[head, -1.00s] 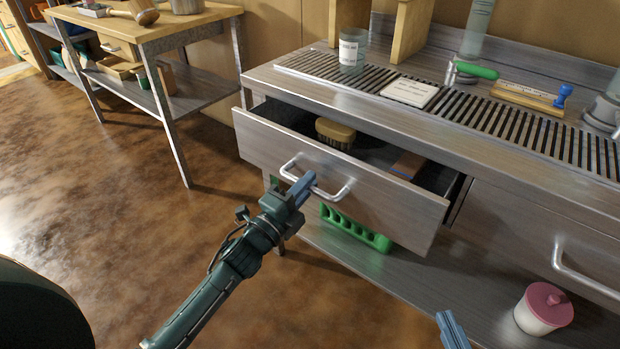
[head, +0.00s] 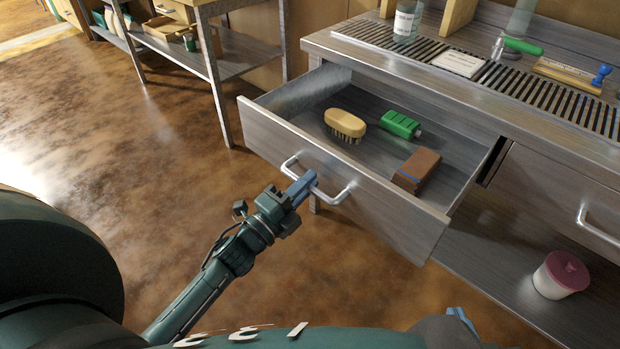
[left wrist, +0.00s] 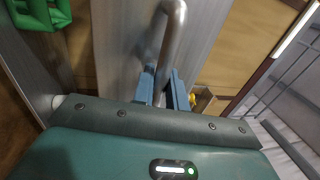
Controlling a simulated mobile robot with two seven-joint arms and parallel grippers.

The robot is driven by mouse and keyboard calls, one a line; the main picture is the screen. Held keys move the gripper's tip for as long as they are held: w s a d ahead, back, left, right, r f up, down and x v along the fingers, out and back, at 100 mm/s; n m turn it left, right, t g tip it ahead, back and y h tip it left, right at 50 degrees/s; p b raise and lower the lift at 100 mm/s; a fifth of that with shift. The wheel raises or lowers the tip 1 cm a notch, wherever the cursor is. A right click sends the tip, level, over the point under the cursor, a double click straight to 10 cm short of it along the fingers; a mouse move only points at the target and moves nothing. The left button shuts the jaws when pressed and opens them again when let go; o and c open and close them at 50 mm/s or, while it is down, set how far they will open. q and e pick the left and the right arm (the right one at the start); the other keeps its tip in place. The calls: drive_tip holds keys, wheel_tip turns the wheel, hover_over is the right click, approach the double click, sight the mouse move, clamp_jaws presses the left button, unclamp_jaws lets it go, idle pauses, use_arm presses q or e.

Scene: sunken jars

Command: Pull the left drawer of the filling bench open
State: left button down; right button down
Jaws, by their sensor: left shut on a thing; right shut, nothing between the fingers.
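The left drawer (head: 330,184) of the filling bench (head: 455,75) stands far out, its inside in plain view. My left gripper (head: 301,187) is shut on the drawer's bar handle (head: 335,194); the left wrist view shows the handle (left wrist: 172,40) between its fingers (left wrist: 162,88). Inside the drawer are a brush (head: 345,123), a green bottle-like thing (head: 401,124) and a brown block (head: 416,170). Only the fingertips of my right gripper (head: 460,315) show at the bottom edge, low and away from the drawer; it is shut and empty.
The right drawer (head: 560,190) is closed. A jar with a pink lid (head: 561,274) stands on the lower shelf. A labelled jar (head: 408,20) and a white card (head: 459,63) are on the slatted bench top. Another table (head: 225,60) stands at the left. The floor before the drawer is clear.

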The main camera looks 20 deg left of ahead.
use_arm(q)
drive_tip(key=shift+s, duration=0.15)
drive_tip(key=c, duration=1.5)
unclamp_jaws()
drive_tip(key=shift+a, duration=0.1)
drive_tip(key=v, duration=1.3)
drive_tip(key=shift+p, duration=0.35)
